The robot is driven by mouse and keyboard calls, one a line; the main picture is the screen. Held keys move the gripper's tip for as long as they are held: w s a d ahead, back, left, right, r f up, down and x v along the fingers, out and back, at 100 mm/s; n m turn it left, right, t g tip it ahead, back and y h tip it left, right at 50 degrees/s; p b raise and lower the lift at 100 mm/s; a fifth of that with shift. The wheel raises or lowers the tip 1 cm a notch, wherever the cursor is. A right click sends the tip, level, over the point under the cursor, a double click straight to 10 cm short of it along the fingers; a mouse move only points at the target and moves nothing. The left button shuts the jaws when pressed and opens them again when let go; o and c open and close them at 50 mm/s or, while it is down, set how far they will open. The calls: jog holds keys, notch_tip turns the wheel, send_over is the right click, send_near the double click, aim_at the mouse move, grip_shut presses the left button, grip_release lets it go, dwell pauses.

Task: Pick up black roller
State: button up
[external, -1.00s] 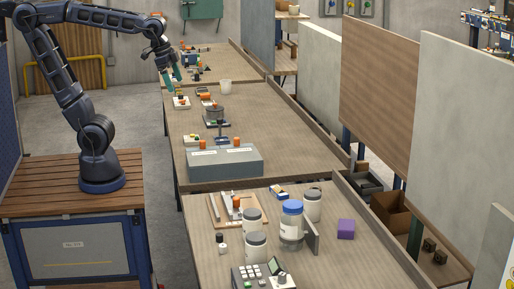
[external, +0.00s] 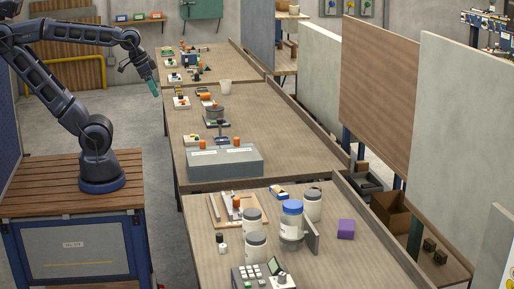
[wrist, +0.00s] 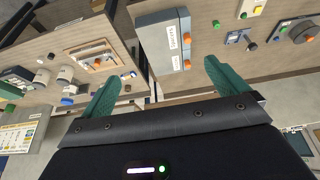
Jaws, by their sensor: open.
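My gripper (external: 155,88) hangs in the air just off the left edge of the middle table, above the floor. In the wrist view its two green fingers (wrist: 162,68) are spread apart with nothing between them. I cannot single out a black roller for certain. A dark round piece (external: 214,112) sits on a small base on the middle table, right of my gripper and apart from it. A small black piece (external: 220,238) stands at the left of the near table. Either is too small to identify.
A grey box (external: 225,165) with orange knobs stands at the front of the middle table (external: 275,130). A white cup (external: 225,87) stands behind. The near table holds several jars, including a blue-lidded one (external: 291,225), and a purple block (external: 346,229). Low rails edge the tables' right sides.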

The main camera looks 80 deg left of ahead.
jog(key=c, duration=1)
jog(key=w+d+m+g, duration=0.1)
jog(key=w+d+m, duration=0.4)
jog(key=w+d, duration=0.5)
jog(key=m+g, duration=0.4)
jog(key=m, duration=0.7)
send_over(219, 234)
notch_tip(219, 234, down, 23)
notch_tip(219, 234, down, 5)
jog(key=shift+a, duration=0.1)
jog(key=shift+d+f, duration=0.2)
jog(key=shift+f, duration=2.5)
